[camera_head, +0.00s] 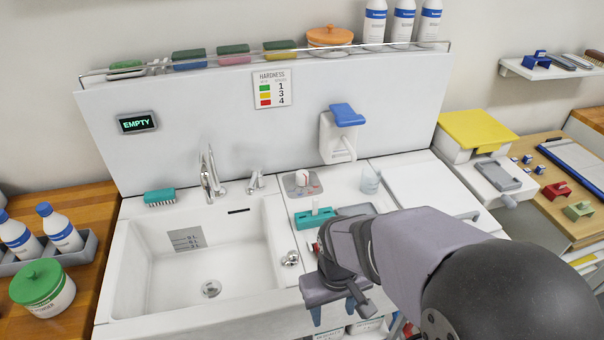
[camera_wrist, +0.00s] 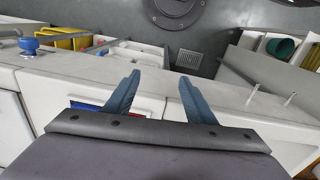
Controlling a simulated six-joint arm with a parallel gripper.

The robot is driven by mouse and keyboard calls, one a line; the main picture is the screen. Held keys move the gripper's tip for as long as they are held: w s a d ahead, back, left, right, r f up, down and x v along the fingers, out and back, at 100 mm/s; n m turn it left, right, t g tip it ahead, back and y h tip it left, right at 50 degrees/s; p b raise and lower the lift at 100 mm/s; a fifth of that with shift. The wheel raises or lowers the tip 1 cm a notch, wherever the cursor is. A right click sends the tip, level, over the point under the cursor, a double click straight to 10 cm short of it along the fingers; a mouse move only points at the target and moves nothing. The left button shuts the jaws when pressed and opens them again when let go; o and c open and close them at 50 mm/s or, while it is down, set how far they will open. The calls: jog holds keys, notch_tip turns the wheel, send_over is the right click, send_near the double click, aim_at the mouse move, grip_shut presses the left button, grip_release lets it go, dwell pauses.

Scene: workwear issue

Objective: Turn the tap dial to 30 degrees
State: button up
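The tap (camera_head: 211,178) stands at the back of the white sink, with a small metal lever handle (camera_head: 256,182) to its right. Further right, a white and red knob that looks like the dial (camera_head: 302,178) sits on a grey plate; its setting is too small to read. My gripper (camera_head: 333,312) is in front of the counter's front edge, well nearer than the dial. In the wrist view my gripper (camera_wrist: 158,95) has its two blue fingers apart with nothing between them. The dial does not show in the wrist view.
The sink basin (camera_head: 160,235) looks empty, and a display (camera_head: 138,122) reads EMPTY. A clear cup (camera_head: 370,180) and a wall dispenser (camera_head: 341,135) stand right of the dial. A metal knob (camera_head: 290,258) is on the sink's right side.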

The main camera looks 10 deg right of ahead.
jog(key=w+d+r+n+t+h, duration=0.1)
jog(key=w+d+n, duration=0.1)
jog(key=w, duration=0.2)
jog(key=w+d+n+t, duration=0.1)
jog(key=w+d+n, duration=0.1)
jog(key=w, duration=0.1)
jog(key=w+d+r+n+h, duration=0.1)
jog(key=w+d+n, duration=0.1)
jog(key=w, duration=0.2)
jog(key=shift+w+d+r+n+t+h+p, duration=0.25)
jog(key=shift+w+r+n+t+h+p, duration=0.05)
jog(key=shift+w+n+t+p, duration=0.1)
jog(key=w+d+r+n+t+h, duration=0.1)
jog(key=w+d+r+n+t, duration=0.15)
jog(key=w+n, duration=0.65)
jog(key=n+t+y+p, duration=0.2)
jog(key=n+t+y, duration=0.15)
jog(key=n, duration=1.35)
send_near(302, 174)
jog(key=x, duration=0.2)
jog(key=shift+w+d+f+n, duration=0.15)
jog(key=shift+w+f+n, duration=0.35)
jog(key=shift+n, duration=0.6)
jog(key=shift+p+x, duration=1)
jog(key=shift+x, duration=2.6)
jog(key=c, duration=1)
